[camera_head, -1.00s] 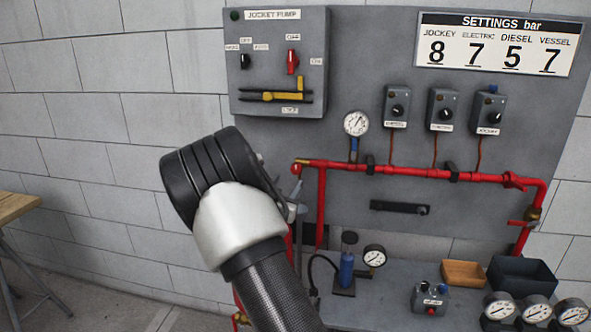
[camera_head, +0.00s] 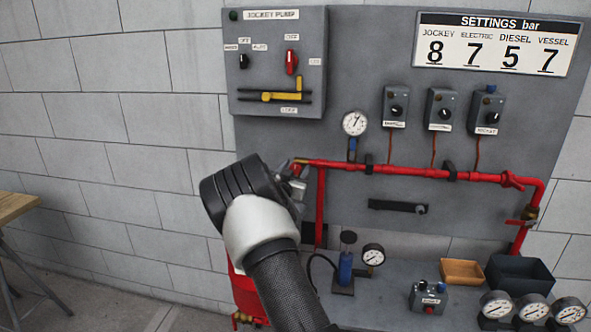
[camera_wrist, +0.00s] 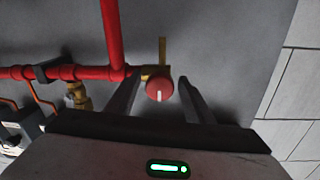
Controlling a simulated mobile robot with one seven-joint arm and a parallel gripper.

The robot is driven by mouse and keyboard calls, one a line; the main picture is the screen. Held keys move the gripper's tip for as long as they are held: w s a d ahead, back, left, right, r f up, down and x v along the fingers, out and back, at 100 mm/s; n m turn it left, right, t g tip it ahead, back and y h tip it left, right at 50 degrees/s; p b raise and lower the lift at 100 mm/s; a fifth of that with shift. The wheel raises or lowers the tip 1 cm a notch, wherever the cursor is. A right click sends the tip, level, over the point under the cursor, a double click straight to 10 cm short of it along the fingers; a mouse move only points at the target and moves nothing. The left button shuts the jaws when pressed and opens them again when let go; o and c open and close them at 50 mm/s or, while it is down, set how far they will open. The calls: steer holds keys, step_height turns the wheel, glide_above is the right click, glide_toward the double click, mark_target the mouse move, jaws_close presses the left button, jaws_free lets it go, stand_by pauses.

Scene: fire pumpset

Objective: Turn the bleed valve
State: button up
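In the wrist view a round red knob (camera_wrist: 160,90) with a pale mark sits on a brass fitting (camera_wrist: 148,72) at the end of the red pipe. I take it to be the bleed valve. My gripper (camera_wrist: 160,80) is open, with one finger on each side of the knob. Gaps show on both sides, and no clear contact is seen. In the head view my gripper (camera_head: 297,182) is at the left end of the red pipe, largely behind my wrist. There the brass fitting (camera_head: 301,161) shows just above it, and the knob is mostly hidden.
The red pipe (camera_head: 400,170) runs across the grey panel (camera_head: 400,60). A pressure gauge (camera_head: 354,123) stands above it. Below, a blue hand pump (camera_head: 346,268), a control box (camera_head: 428,297) and bins (camera_head: 462,271) stand on the bench. The wall side at left is free.

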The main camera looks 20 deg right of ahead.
steer(key=c, duration=0.9)
steer(key=shift+n, duration=0.3)
steer(key=n+b, duration=0.1)
steer(key=n, duration=0.1)
steer(key=shift+f+n+b, duration=0.15)
steer(key=shift+n+b, duration=0.2)
steer(key=shift+n, duration=0.05)
steer(key=n+b, duration=0.1)
steer(key=n, duration=0.3)
steer(key=shift+n+t, duration=0.3)
steer(key=shift+n, duration=0.1)
steer(key=n+b, duration=0.1)
steer(key=n, duration=0.3)
steer(key=shift+n+b, duration=0.3)
steer(key=shift+n, duration=0.1)
steer(key=shift+n+t+b, duration=0.3)
steer(key=shift+n+b, duration=0.3)
steer(key=shift+n, duration=1.5)
